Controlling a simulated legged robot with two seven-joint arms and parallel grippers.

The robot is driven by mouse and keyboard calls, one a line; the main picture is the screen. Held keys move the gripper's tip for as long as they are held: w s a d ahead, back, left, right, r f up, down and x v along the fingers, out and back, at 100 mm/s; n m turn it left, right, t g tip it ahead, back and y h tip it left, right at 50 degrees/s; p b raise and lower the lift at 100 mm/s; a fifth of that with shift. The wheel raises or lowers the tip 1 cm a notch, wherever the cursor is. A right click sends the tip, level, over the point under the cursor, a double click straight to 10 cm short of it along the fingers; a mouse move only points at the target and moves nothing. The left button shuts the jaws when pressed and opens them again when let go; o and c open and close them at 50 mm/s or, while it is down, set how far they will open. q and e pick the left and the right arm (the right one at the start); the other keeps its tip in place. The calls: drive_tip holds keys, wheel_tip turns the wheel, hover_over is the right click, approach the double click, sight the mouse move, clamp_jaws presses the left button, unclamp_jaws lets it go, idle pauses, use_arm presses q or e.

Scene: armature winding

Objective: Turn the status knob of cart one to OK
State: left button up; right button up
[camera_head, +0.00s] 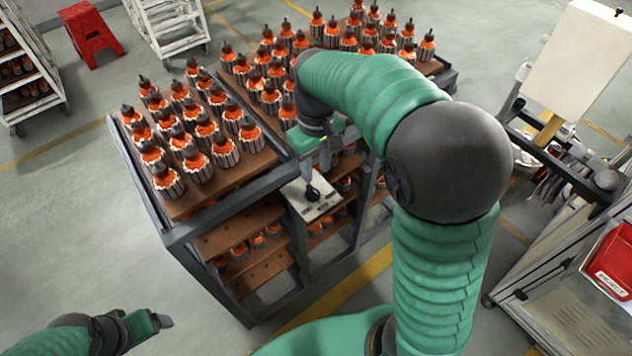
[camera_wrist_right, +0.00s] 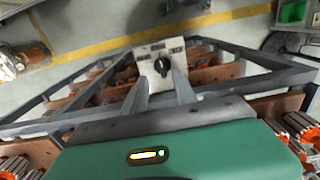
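The cart (camera_head: 180,237) is a dark metal frame with brown wooden shelves full of orange-and-dark armatures. A white plate (camera_head: 326,202) with a black status knob (camera_head: 312,192) is fixed on its side. In the right wrist view the knob (camera_wrist_right: 162,67) sits mid-plate, with small dark labels around it that I cannot read. The knob stands roughly upright there. My right gripper (camera_wrist_right: 160,82) is open, its two fingers apart, pointing at the plate with the knob between their tips; contact is unclear. My left gripper (camera_head: 165,321) is low at the left, away from the cart; its finger gap is not clear.
A red stool (camera_head: 90,32) and white racks stand at the back left. A bench with a red bin (camera_head: 612,262) and a pale panel (camera_head: 578,60) stands at the right. Armatures crowd the cart top close to my right arm. The floor in front is clear.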

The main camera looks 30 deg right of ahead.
sight(312, 188)
drive_tip(key=f, duration=0.2)
drive_tip(key=w+f, duration=0.1)
drive_tip(key=f, duration=0.2)
drive_tip(key=a+f+p, duration=0.1)
drive_tip(key=f, duration=0.1)
drive_tip(key=shift+w+f, duration=0.15)
drive_tip(key=shift+w, duration=0.15)
drive_tip(key=shift+s+d+f, duration=0.2)
drive_tip(key=shift+s+d, duration=0.05)
drive_tip(key=shift+s, duration=0.15)
drive_tip(key=shift+s+d, duration=0.1)
drive_tip(key=shift+d, duration=0.15)
drive_tip(key=shift+w+f, duration=0.15)
drive_tip(key=shift+w, duration=0.1)
drive_tip(key=c, duration=0.5)
use_arm(q)
drive_tip(key=shift+w+a+r, duration=0.3)
drive_tip(key=shift+w+r, duration=0.05)
drive_tip(key=shift+w, duration=0.25)
use_arm(e)
drive_tip(key=shift+a, duration=0.25)
clamp_jaws()
